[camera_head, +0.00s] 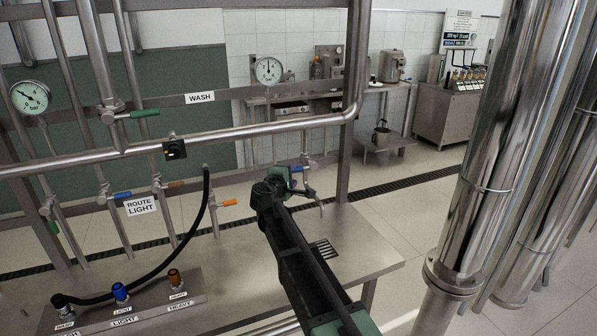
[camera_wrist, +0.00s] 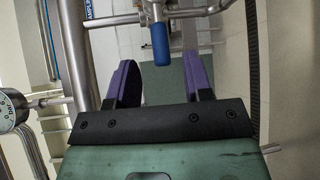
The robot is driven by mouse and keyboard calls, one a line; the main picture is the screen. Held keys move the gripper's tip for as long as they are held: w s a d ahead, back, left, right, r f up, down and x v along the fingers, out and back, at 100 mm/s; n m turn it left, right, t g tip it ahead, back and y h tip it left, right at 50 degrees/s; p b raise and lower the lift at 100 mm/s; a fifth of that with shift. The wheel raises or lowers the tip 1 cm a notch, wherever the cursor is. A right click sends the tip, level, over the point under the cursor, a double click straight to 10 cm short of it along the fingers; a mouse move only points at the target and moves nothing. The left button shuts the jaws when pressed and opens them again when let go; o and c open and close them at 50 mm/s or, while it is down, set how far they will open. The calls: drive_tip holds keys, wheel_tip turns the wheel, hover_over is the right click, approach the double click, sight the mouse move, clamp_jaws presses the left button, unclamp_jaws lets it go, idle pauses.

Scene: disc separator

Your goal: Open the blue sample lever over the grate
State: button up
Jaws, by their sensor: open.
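The blue sample lever (camera_wrist: 160,45) hangs from its steel valve in the wrist view, with its lower end at the gap between my fingertips. I cannot tell whether the fingers touch it. My gripper (camera_wrist: 159,70) is open, with one purple-padded finger on each side of the gap. In the head view only a small bit of blue (camera_head: 297,169) shows at the valve, mostly hidden by my gripper (camera_head: 281,178). The slotted grate (camera_head: 325,249) lies in the steel bench below and to the right of my gripper.
Another blue lever (camera_head: 122,195) sits by the ROUTE LIGHT sign (camera_head: 140,206). An orange lever (camera_head: 229,203) is left of my arm. A black hose (camera_head: 205,205) runs to the port block (camera_head: 195,295). A steel pipe (camera_head: 230,132) crosses above. Large steel columns (camera_head: 490,170) stand at right.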

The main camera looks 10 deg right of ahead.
sight(296, 170)
drive_tip(key=x, duration=0.6)
drive_tip(key=shift+d+b, duration=0.15)
drive_tip(key=shift+b, duration=0.15)
clamp_jaws()
